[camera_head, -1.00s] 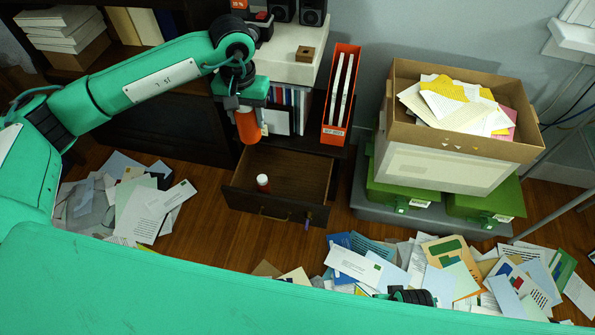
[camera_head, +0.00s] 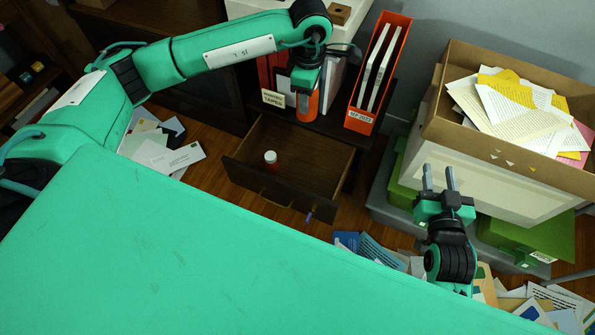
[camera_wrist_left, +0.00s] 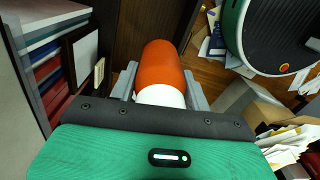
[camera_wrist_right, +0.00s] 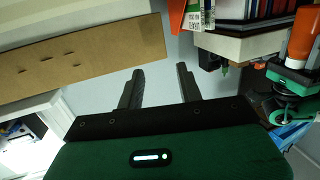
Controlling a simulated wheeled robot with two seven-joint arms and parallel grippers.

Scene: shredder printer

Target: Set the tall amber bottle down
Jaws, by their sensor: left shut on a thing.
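The tall amber bottle (camera_head: 308,104) is orange with a white cap. My left gripper (camera_head: 306,92) is shut on it, near the cap end, in front of the shelf and above the back of the open drawer (camera_head: 250,187). In the left wrist view the bottle (camera_wrist_left: 160,65) lies between both fingers; the right wrist view also shows it (camera_wrist_right: 303,35). Whether its base touches anything is unclear. My right gripper (camera_head: 438,180) is open and empty, in front of the carton.
An orange file holder (camera_head: 362,121) stands right of the bottle, with a small lettered sign (camera_head: 273,98) to its left. Papers litter the floor. The drawer has bare floor around the small bottle.

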